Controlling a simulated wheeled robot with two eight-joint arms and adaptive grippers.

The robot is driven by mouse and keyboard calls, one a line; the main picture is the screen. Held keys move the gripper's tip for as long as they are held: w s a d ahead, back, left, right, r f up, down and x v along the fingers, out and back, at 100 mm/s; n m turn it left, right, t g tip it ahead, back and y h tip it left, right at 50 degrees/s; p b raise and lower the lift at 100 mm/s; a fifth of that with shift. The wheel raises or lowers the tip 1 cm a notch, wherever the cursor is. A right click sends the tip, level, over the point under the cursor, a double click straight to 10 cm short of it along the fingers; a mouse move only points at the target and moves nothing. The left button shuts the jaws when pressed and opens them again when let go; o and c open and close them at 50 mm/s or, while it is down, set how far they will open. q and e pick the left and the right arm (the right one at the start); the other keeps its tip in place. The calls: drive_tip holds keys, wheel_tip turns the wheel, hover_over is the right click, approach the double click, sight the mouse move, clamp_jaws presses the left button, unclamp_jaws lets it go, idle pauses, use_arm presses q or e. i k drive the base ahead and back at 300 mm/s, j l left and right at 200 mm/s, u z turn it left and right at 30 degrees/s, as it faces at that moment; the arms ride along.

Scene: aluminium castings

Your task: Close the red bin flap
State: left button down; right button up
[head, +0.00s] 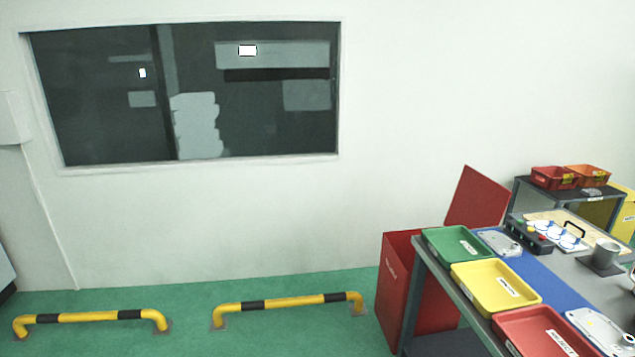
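The red bin (394,285) stands on the green floor at the left end of the workbench, partly hidden behind the bench and its trays. Its red flap (477,197) is raised, tilted up at the back of the bin against the white wall side. The bin's top looks open at its left part. Neither of my grippers shows in the head view.
The workbench (416,262) holds a green tray (440,246), a yellow tray (470,282), a red tray (515,335), castings and a control box (530,236). Yellow-black floor barriers (285,302) stand left of the bin. A side table with red and orange bins (555,178) stands behind.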

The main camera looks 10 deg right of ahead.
sight(478, 201)
drive_tip(key=i+z, duration=0.1)
drive_tip(key=i, duration=0.45)
drive_tip(key=i+j+z, duration=0.1)
drive_tip(key=i, duration=0.45)
drive_tip(key=i+j+z, duration=0.1)
drive_tip(key=i, duration=0.45)
